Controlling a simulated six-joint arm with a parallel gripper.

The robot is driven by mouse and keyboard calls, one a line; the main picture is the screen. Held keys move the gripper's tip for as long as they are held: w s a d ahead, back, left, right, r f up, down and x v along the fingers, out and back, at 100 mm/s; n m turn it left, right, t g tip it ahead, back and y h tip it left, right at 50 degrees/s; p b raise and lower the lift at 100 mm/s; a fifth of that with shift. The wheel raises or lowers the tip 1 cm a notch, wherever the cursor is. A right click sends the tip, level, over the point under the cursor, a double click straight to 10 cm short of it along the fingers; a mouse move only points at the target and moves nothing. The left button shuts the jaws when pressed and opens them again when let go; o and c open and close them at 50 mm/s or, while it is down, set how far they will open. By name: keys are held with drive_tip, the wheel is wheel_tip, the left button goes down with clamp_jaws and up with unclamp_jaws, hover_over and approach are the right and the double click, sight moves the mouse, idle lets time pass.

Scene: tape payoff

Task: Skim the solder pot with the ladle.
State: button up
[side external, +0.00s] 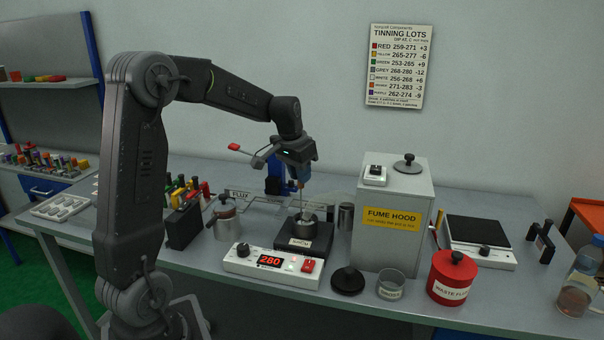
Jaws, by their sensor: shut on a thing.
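The solder pot (318,241) is a dark block with a round grey pot on top and a pale label on its front. My gripper (301,181) points down above it, shut on the ladle. The ladle's thin stem (300,199) runs down from the jaws to the pot's mouth. The bowl is hidden or too small to make out, so I cannot tell whether it touches the solder. The controller (273,266) in front of the pot shows 280 in red.
The fume hood box (393,220) stands close right of the pot. In front are a black lid (348,280), a glass dish (391,285) and a red waste flux can (452,277). A metal flux pot (226,218) stands left. A tinning lots chart (397,66) hangs on the wall.

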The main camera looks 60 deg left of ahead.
drive_tip(key=shift+s+a, duration=0.1)
drive_tip(key=shift+s, duration=0.35)
drive_tip(key=shift+w+d, duration=0.15)
drive_tip(key=shift+d, duration=0.35)
wheel_tip(320, 180, up, 8)
drive_tip(key=shift+f, duration=0.25)
idle(1.1)
idle(0.5)
